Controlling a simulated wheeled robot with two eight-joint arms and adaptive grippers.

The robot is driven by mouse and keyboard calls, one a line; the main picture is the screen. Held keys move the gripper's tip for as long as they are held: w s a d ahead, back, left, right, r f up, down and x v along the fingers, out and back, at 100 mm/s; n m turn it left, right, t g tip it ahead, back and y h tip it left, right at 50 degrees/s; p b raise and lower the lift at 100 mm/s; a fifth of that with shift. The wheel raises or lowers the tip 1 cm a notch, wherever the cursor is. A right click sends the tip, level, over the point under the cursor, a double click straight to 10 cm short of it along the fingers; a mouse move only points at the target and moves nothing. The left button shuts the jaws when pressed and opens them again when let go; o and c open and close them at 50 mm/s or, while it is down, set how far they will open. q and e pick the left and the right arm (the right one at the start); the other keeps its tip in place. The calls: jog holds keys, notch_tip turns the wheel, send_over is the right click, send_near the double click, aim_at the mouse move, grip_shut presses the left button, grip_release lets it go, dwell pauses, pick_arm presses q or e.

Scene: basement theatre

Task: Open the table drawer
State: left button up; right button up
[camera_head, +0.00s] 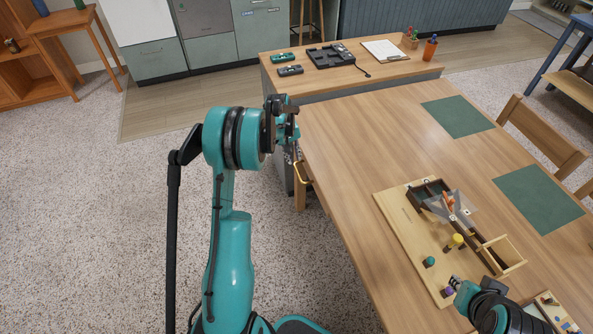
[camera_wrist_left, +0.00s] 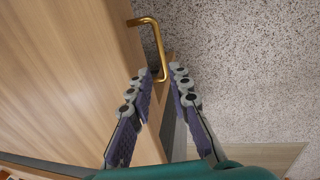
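The wooden table (camera_head: 350,150) fills the right half of the head view. A brass drawer handle (camera_head: 298,172) shows at its left side, just below the tabletop edge; the drawer front is mostly hidden from above. In the left wrist view the same brass handle (camera_wrist_left: 157,45) stands out from a wooden surface (camera_wrist_left: 95,45). My left gripper (camera_head: 290,130) is at the table's left edge. Its fingers (camera_wrist_left: 160,72) are apart, with the handle's near end between the tips; contact cannot be told. My right gripper (camera_head: 456,284) is low over the table, its opening unclear.
A wooden board (camera_head: 405,225) with a dark tray and small coloured pieces lies on the table near my right gripper. Green mats (camera_head: 458,116) lie farther right. A second desk (camera_head: 330,85) with devices and a clipboard stands behind. Speckled floor left of the table is clear.

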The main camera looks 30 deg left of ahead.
aim_at(297, 172)
pick_arm(q)
jog(key=f+b, duration=0.1)
jog(key=f, duration=0.1)
jog(key=f+b, duration=0.1)
jog(key=f, duration=0.2)
jog(key=w+f+b, duration=0.1)
jog(key=f, duration=0.2)
jog(key=shift+d+f, duration=0.1)
jog(key=shift+d, duration=0.25)
jog(key=shift+c, duration=0.3)
grip_shut()
